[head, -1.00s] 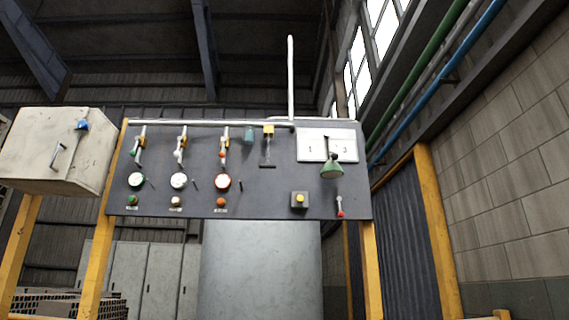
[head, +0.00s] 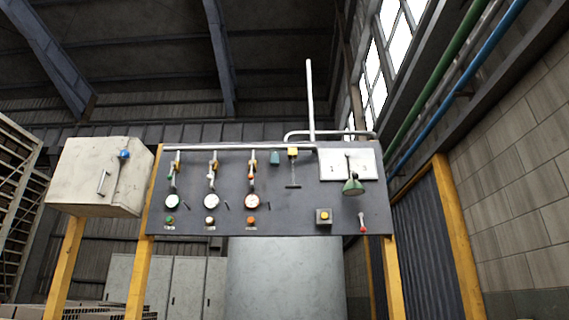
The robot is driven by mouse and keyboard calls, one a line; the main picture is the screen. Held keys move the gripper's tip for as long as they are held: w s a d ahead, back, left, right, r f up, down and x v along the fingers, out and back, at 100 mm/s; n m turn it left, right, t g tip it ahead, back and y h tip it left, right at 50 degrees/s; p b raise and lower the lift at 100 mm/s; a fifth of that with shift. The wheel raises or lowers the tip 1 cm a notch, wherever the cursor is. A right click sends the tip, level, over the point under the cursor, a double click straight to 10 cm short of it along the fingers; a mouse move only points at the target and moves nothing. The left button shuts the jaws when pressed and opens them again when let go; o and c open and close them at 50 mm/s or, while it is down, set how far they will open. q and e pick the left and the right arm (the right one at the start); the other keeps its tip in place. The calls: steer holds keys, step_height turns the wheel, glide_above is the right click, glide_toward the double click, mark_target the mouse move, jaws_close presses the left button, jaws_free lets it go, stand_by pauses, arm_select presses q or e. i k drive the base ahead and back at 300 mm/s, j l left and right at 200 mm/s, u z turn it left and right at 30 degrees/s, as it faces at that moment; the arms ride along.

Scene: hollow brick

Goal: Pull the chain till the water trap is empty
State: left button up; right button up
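A dark grey control panel (head: 310,215) stands on yellow posts ahead of me. Near its top edge is a small yellow block (head: 293,152), with a thin chain or rod (head: 293,170) hanging from it to a short dark crossbar (head: 293,186). A small teal cup-like part (head: 275,158) sits just left of the yellow block; it may be the water trap, but its water level is too small to see. Neither of my grippers is in view, and nothing touches the chain.
A cream box (head: 95,180) stands left. A large grey cylinder (head: 285,280) is behind the panel.

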mark_target(292, 186)
steer(key=i+j, duration=0.4)
steer(key=i, duration=0.15)
steer(key=i+j, duration=0.4)
steer(key=i, duration=0.15)
steer(key=z, duration=0.05)
